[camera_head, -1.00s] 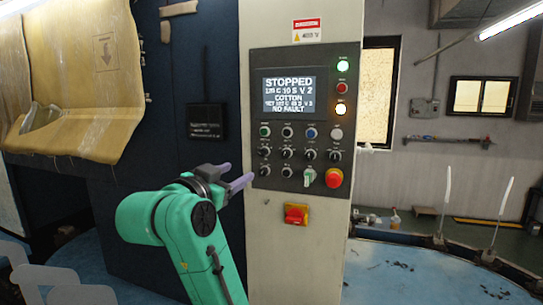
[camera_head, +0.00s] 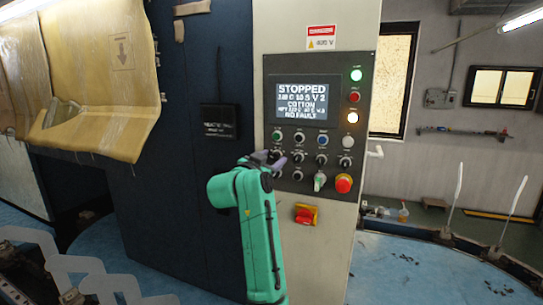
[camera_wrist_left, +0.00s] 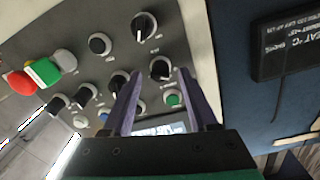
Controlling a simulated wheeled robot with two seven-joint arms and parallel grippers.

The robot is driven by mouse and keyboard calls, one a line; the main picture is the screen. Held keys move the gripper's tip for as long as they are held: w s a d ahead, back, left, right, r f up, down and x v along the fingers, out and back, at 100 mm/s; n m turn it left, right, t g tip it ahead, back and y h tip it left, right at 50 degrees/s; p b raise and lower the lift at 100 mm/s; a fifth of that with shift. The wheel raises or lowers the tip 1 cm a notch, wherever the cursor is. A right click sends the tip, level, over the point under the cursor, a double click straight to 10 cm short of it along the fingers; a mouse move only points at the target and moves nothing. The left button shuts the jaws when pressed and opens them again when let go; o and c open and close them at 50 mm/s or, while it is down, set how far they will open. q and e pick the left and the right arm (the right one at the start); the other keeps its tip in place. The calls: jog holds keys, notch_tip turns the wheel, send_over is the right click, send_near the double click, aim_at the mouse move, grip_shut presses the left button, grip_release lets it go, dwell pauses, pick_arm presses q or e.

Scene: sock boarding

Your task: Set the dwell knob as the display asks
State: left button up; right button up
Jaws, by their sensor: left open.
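The control panel (camera_head: 262,110) has a display (camera_head: 303,103) that reads STOPPED, COTTON and NO FAULT; its setting line is too blurred to read surely. Black knobs sit in two rows below the buttons, including a second-column knob (camera_head: 298,157). Their labels are unreadable, so I cannot tell which is dwell. My left gripper (camera_head: 276,156) is open at the panel's left side. In the left wrist view my purple fingers (camera_wrist_left: 158,74) are apart, with a black knob (camera_wrist_left: 160,68) showing between their tips. I cannot tell whether they touch it. My right gripper is out of view.
A red-and-yellow switch (camera_head: 306,213) is below. Several coloured buttons lie above the knobs, including a green one (camera_wrist_left: 172,98). A dark box (camera_head: 219,122) hangs left.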

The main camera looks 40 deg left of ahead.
pick_arm(q)
jog(key=shift+s, duration=0.15)
jog(key=shift+c, duration=0.3)
jog(key=c, duration=0.5)
grip_shut()
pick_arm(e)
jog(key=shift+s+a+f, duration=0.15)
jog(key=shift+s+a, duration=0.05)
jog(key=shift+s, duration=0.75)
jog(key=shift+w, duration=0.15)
